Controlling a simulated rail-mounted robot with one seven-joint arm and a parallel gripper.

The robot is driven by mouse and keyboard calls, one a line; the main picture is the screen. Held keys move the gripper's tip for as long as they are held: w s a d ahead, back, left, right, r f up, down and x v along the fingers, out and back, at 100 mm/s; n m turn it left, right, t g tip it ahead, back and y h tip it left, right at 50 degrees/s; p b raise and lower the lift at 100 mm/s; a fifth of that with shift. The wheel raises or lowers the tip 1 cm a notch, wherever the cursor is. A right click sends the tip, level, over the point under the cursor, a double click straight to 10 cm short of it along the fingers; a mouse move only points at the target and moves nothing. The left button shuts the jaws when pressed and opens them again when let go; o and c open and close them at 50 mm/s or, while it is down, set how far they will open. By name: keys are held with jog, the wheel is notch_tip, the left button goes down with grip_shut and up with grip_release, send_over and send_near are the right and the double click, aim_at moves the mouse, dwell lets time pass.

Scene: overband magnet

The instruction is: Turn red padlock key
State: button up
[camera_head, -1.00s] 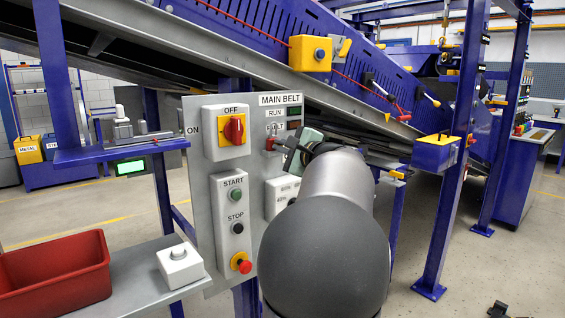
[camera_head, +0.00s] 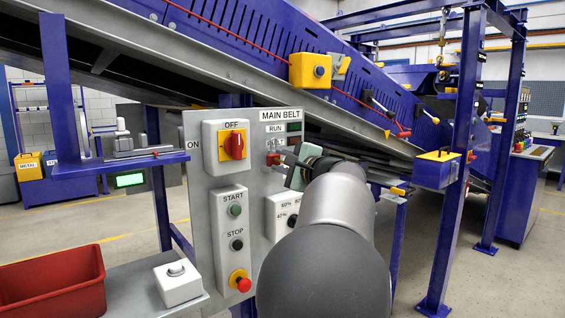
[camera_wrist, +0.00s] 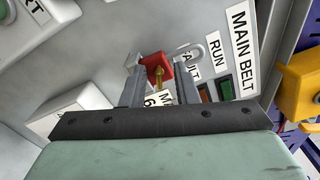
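The red padlock (camera_head: 273,159) hangs on the grey control panel, below the RUN label and right of the red and yellow switch. In the wrist view the padlock (camera_wrist: 161,64) shows between and beyond my fingers, with its grey shackle to the upper right. A brass key (camera_wrist: 158,74) sticks out of the padlock towards my gripper. My gripper (camera_wrist: 157,72) is open, one finger on each side of the key, with a gap to both. In the head view my gripper (camera_head: 285,160) is right at the padlock, partly hidden by my arm.
The rotary switch (camera_head: 233,145) and the START/STOP box (camera_head: 234,240) stand out from the panel on the left. A percentage selector box (camera_head: 281,216) sits just below the padlock.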

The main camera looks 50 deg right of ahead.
jog(key=shift+s, duration=0.1)
jog(key=s+a, duration=0.3)
jog(key=s, duration=1.4)
jog(key=shift+w+a, duration=0.1)
